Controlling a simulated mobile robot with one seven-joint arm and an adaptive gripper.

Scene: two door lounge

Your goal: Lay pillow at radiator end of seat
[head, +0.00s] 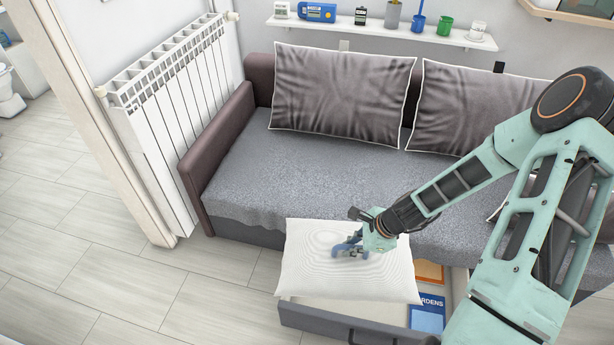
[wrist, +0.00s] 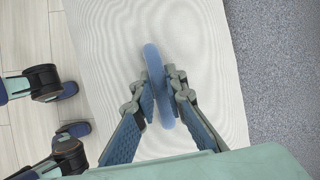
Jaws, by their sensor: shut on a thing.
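The white pillow (head: 308,252) is above the open drawer, in front of the sofa's front edge; its far edge is close to the seat. A blue upright grip (wrist: 155,75) stands up from the pillow's middle. My gripper (head: 350,247) is shut on this grip from above. In the wrist view the two fingers (wrist: 160,95) close on either side of it, with the pillow (wrist: 210,45) spread below. The grey sofa seat (head: 290,170) is bare at its left end, beside the white radiator (head: 150,110). The pillow hides part of the drawer.
The pulled-out drawer (head: 312,322) holds books (head: 428,312) and an orange item (head: 430,271). Two grey-brown cushions (head: 342,95) (head: 470,105) lean on the backrest. A brown armrest (head: 215,140) stands between radiator and seat. A shelf (head: 375,32) hangs above. Floor is clear at left.

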